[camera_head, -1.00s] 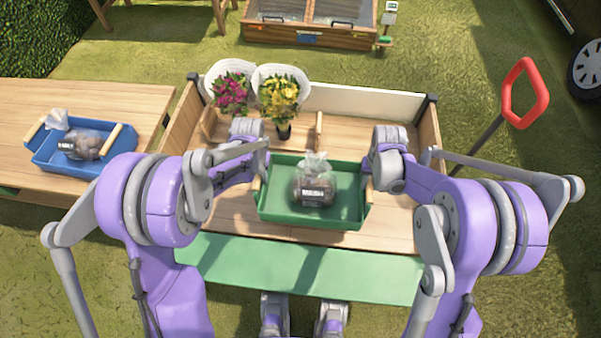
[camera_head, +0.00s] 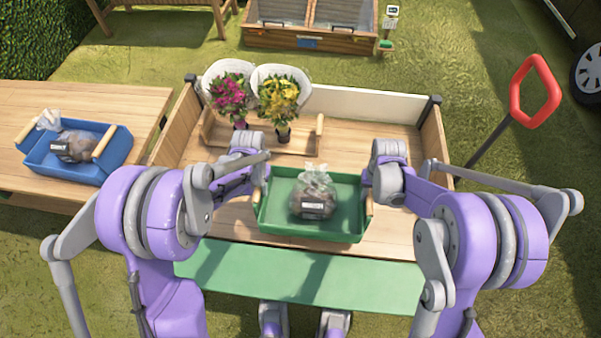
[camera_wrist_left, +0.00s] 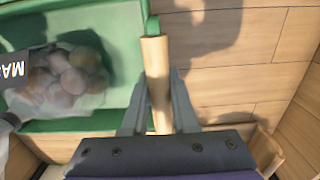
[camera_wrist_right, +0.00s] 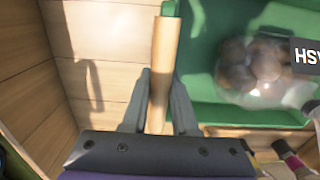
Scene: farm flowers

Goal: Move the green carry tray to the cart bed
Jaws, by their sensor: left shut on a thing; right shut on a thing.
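The green carry tray (camera_head: 345,228) is over the front middle of the wooden cart bed (camera_head: 395,238). It looks roughly level and holds a clear bag of bulbs (camera_head: 313,196) with a dark label. My left gripper (camera_head: 262,180) is shut on the tray's left wooden handle (camera_wrist_left: 155,75). My right gripper (camera_head: 368,182) is shut on the right wooden handle (camera_wrist_right: 164,50). Shadows of the handles fall on the boards beside the tray in both wrist views. I cannot tell whether the tray's underside touches the boards.
A wooden carrier with pink flowers (camera_head: 229,95) and yellow flowers (camera_head: 279,97) stands behind the tray. A blue tray (camera_head: 100,172) with a similar bag sits on the table (camera_head: 20,100) at left. Low wooden walls border the cart, and a red handle (camera_head: 535,92) rises at right.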

